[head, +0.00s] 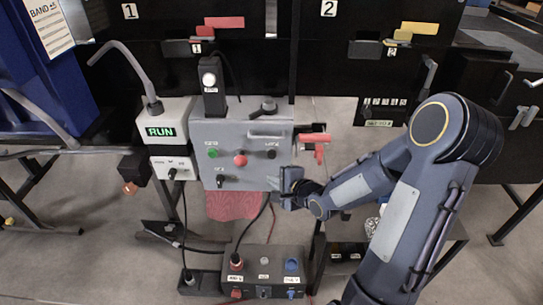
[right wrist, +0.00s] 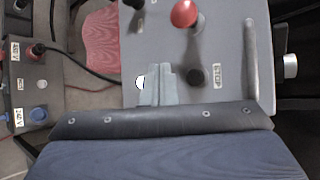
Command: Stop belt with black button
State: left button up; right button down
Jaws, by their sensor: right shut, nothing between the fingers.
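A grey control panel (head: 253,135) carries a green button (head: 212,153), a red button (head: 240,160) and a black button (head: 271,154) on its right side. In the right wrist view the black button (right wrist: 197,76) stands just right of my fingertips, below the red button (right wrist: 185,13). My right gripper (head: 273,183) is shut and empty at the panel's lower right corner, apart from the black button. Its closed fingers (right wrist: 158,82) point at the panel face. A display (head: 162,132) left of the panel reads RUN. My left gripper is not in view.
A black knob (head: 222,180) sits low on the panel, and a metal handle (right wrist: 251,60) runs along its edge. A red-handled part (head: 316,138) projects at the right. A socket box (head: 262,262) with cables stands below, beside a red cloth (head: 234,205).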

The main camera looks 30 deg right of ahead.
aim_at(269, 158)
jog(key=w+d+p, duration=0.1)
jog(key=w+d, duration=0.2)
jog(key=w, duration=0.2)
jog(key=shift+w+d+p, duration=0.25)
jog(key=shift+w+p, duration=0.1)
jog(key=shift+p, duration=0.05)
dwell(1.8)
jog(key=shift+w+d+p, duration=0.2)
jog(key=shift+w+p, duration=0.15)
jog(key=shift+w+d+p, duration=0.3)
jog(key=shift+w+p, duration=0.05)
jog(key=shift+w, duration=0.1)
dwell(0.7)
jog(key=shift+s+a, duration=0.5)
jog(key=shift+s, duration=0.3)
